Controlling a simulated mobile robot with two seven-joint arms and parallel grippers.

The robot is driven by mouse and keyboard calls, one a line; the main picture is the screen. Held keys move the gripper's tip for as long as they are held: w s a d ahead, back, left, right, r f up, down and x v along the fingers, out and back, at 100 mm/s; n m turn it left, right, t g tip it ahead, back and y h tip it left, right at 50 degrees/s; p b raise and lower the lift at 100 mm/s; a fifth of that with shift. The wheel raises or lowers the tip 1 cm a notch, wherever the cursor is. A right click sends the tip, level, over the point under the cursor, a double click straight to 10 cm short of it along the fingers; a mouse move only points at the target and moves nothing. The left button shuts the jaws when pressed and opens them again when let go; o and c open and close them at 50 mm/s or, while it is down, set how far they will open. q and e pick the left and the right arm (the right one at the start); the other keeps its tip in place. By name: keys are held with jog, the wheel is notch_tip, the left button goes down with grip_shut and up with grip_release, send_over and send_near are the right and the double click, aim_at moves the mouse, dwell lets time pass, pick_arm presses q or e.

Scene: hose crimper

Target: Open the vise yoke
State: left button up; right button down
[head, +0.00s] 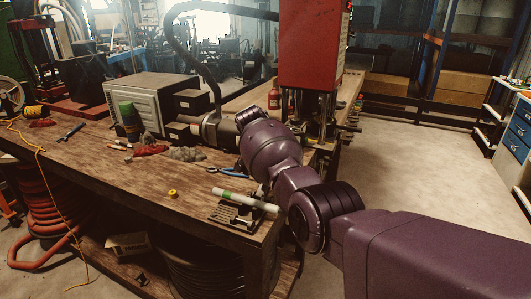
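A small dark metal vise (226,214) sits at the front right corner of the wooden bench. A pale tube with a green end (245,200) lies across it. I cannot make out the yoke or whether it is open or shut. My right arm comes in from the lower right and passes just right of the vise, bending up over the bench end. It hides what lies behind it, and I cannot see its gripper fingers. My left arm and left gripper are not in view.
The wooden bench (100,185) holds blue-handled pliers (228,171), a yellow ring (172,193), red and grey rags, and a grey metal box (150,98). A red press (309,45) stands behind my arm. The floor (410,150) at right is open, with a drawer cabinet (515,145) beyond.

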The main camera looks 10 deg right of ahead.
jog(key=shift+r, duration=0.1)
jog(key=c, duration=0.7)
grip_release()
jog(key=shift+v, duration=5.3)
